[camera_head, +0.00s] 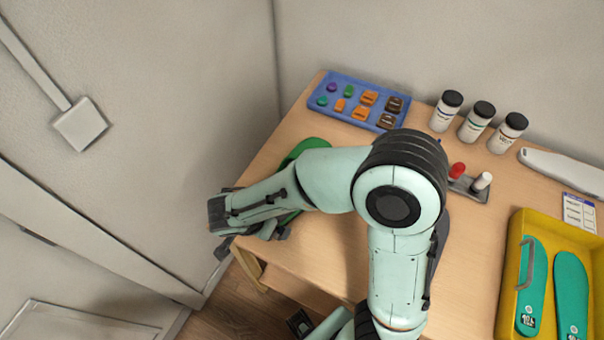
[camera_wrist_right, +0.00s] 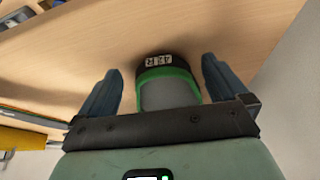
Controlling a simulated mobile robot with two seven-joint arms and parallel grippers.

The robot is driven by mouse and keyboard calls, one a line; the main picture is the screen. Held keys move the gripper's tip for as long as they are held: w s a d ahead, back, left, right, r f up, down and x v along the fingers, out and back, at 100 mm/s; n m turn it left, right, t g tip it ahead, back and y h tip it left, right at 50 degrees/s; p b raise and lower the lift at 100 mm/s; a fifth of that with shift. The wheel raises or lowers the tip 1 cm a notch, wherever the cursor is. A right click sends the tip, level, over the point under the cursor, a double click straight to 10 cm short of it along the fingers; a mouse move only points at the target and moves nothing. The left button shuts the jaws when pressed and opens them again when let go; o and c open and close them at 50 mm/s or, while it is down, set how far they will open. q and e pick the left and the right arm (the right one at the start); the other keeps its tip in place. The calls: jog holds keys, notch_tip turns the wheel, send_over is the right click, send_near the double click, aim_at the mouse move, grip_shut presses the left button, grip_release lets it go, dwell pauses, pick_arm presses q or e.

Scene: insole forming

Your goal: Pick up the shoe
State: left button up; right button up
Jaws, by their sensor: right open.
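The shoe is a green item (camera_head: 308,147) at the left edge of the table in the head view, mostly hidden behind my arm. In the right wrist view its end (camera_wrist_right: 166,72) shows a green rim, a grey middle and a dark band with a white label. My right gripper (camera_wrist_right: 162,88) is open, with one dark finger on each side of this end; I cannot tell whether they touch it. In the head view my right gripper (camera_head: 268,228) is low over the table's left edge, partly hidden by its arm. My left gripper is not clearly in view.
On the wooden table (camera_head: 470,240) are a blue tray (camera_head: 345,84) of small coloured pieces, white bottles (camera_head: 478,122) with black caps, a grey holder (camera_head: 468,190) and a yellow tray (camera_head: 508,270) with teal insoles (camera_head: 533,285). A wall stands close on the left.

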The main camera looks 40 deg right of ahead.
jog(key=c, duration=1.7)
jog(key=shift+r, duration=0.1)
